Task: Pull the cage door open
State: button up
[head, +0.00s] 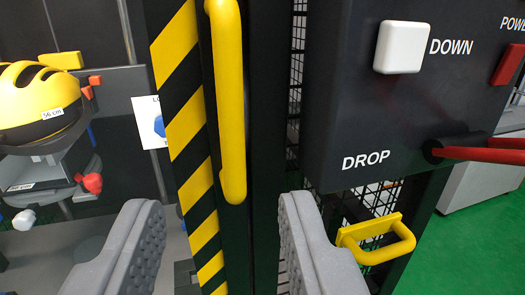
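The cage door shows as a dark frame edge with a yellow and black striped strip (187,140). A long upright yellow handle (229,110) is fixed beside the strip, and its lower end is in full view. My gripper (217,215) is open, with its two grey ridged fingers apart at the bottom of the picture. The handle's lower end lies between the fingers in the picture, just above their tips. I see no contact, and I cannot tell how far the handle is in depth. Nothing is held.
At right a dark control box (345,100) carries a white DOWN button (402,47), a red POWER switch (508,64) and a red lever (480,154) by DROP. A yellow latch-like loop (380,238) sits below it. At left are a yellow helmet (35,100) and white label (150,122).

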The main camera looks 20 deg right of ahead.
aim_at(230, 115)
jog(key=shift+w+d+f, duration=0.1)
jog(key=shift+w+d, duration=0.2)
jog(key=shift+w, duration=1.2)
jog(key=shift+w+d+f, duration=0.1)
jog(key=shift+w+d, duration=0.25)
jog(key=shift+w, duration=1.15)
jog(key=shift+w+d, duration=0.3)
jog(key=shift+w, duration=1.2)
jog(key=shift+w+d+r, duration=0.15)
jog(key=shift+w, duration=0.55)
jog(key=shift+w+d+p, duration=0.15)
jog(key=shift+w+p, duration=0.1)
jog(key=shift+w, duration=0.55)
jog(key=shift+w+d+p, duration=0.15)
jog(key=shift+w+p, duration=0.1)
jog(key=shift+w, duration=0.5)
grip_shut()
